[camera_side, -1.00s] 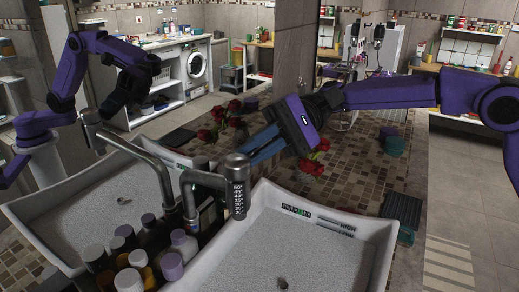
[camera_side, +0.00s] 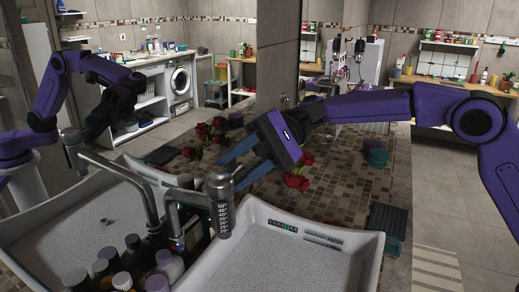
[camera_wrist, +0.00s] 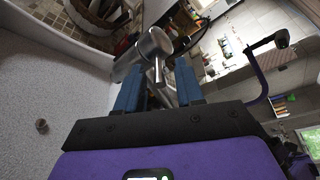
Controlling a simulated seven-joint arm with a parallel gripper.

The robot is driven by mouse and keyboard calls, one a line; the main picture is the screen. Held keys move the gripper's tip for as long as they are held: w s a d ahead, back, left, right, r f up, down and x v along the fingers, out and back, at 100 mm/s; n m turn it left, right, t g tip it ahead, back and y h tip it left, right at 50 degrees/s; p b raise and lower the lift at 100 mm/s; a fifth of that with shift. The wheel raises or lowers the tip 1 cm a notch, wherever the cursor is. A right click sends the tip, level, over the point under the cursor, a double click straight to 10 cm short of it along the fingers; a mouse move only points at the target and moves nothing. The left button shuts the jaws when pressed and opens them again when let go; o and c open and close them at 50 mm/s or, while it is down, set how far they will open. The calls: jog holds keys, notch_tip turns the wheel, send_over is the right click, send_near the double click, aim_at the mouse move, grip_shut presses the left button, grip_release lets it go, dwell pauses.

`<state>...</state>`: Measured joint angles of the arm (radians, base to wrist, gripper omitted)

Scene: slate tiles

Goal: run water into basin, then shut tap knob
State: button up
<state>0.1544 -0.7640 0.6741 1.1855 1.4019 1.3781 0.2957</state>
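The tap knob (camera_side: 221,205) is a grey upright cylinder with a number scale, on a metal tap between two pale speckled basins. The tap's spout (camera_side: 75,150) reaches over the left basin (camera_side: 60,240). The right basin (camera_side: 300,265) has marks reading HIGH and LOW on its rim. I see no stream from the spout. My gripper (camera_side: 230,173) is open, its blue fingers tilted down just above and behind the knob. In the wrist view the fingers (camera_wrist: 160,66) stand apart with a metal cylinder of the tap (camera_wrist: 150,46) beyond them. I cannot tell whether they touch it.
Several capped bottles (camera_side: 135,255) stand in front of the tap. Red flowers (camera_side: 297,180) lie beside my gripper on the tiled counter (camera_side: 335,180), with more red flowers (camera_side: 205,135) behind. A dark ribbed pad (camera_side: 388,222) lies at right. Another purple arm (camera_side: 50,95) shows at far left.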

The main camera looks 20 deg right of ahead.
jog(key=v, duration=1.7)
jog(key=shift+d, duration=0.1)
jog(key=s+d+f+n+h, duration=0.1)
jog(key=s+f+h, duration=0.2)
jog(key=s, duration=0.3)
jog(key=s+d+f+n+t+h, duration=0.1)
jog(key=s+f+h, duration=0.15)
jog(key=s, duration=0.35)
jog(key=s+f+n+h, duration=0.1)
jog(key=s+f+h, duration=0.1)
jog(key=s+f, duration=0.3)
jog(key=s+d+f+n+t+h, duration=0.3)
jog(key=s+d+f+n, duration=0.2)
jog(key=s+d, duration=0.3)
jog(key=s+d+f+n+t+h, duration=0.3)
jog(key=s+d+f+n, duration=0.2)
jog(key=s+d, duration=0.4)
jog(key=d, duration=0.2)
jog(key=shift+d+n, duration=0.3)
jog(key=shift+d, duration=0.05)
